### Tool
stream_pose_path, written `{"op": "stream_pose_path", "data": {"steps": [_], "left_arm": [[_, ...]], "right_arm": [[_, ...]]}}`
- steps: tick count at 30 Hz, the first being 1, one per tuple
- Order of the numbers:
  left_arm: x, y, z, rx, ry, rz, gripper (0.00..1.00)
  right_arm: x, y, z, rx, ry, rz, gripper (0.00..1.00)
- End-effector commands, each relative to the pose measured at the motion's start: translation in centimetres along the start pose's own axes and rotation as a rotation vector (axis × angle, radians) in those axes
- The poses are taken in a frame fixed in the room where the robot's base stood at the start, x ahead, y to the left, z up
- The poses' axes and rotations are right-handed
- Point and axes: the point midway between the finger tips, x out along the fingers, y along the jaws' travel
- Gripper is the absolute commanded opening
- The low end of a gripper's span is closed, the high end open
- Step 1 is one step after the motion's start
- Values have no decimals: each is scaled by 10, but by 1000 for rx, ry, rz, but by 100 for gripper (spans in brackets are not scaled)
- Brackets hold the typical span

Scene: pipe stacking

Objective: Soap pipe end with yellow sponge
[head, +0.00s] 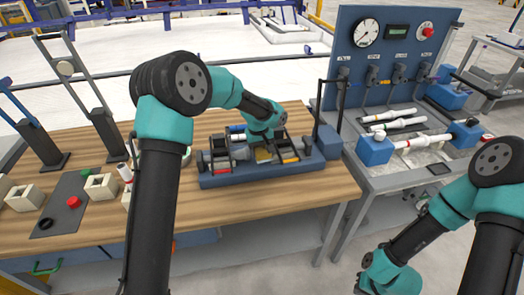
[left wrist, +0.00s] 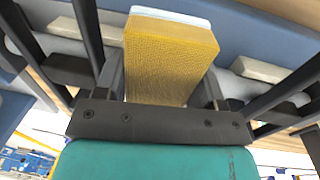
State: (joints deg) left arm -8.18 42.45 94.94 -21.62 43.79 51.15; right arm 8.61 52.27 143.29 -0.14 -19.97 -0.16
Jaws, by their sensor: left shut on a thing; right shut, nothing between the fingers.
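The yellow sponge (left wrist: 170,60) is a block with a pale layer along its far edge. My left gripper (head: 264,147) is shut on it, with a dark finger on each side in the left wrist view. In the head view a bit of the sponge (head: 263,155) shows under the gripper, over the blue rack (head: 240,180) on the wooden table. White pipes (head: 398,124) lie on the grey bench at right. A white pipe with a red band (head: 125,172) stands at left, partly behind my left arm. My right wrist is at the bottom right; its fingers are out of frame.
The blue gauge panel (head: 393,45) stands behind the grey bench. Blue clamp blocks (head: 374,150) hold a white pipe there. Cream blocks (head: 101,187) and a red cap (head: 72,201) are on the table's left. The table's front right is clear.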

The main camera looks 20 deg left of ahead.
Motion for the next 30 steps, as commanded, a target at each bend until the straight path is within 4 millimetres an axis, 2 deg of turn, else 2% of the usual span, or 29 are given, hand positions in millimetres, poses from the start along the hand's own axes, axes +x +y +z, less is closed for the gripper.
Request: {"op": "stream_pose_path", "data": {"steps": [15,30], "left_arm": [[0,0,-4,0,0,0,44],[0,0,13,0,-1,0,44]], "right_arm": [[0,0,0,0,0,0,0],[0,0,0,0,0,0,0]]}}
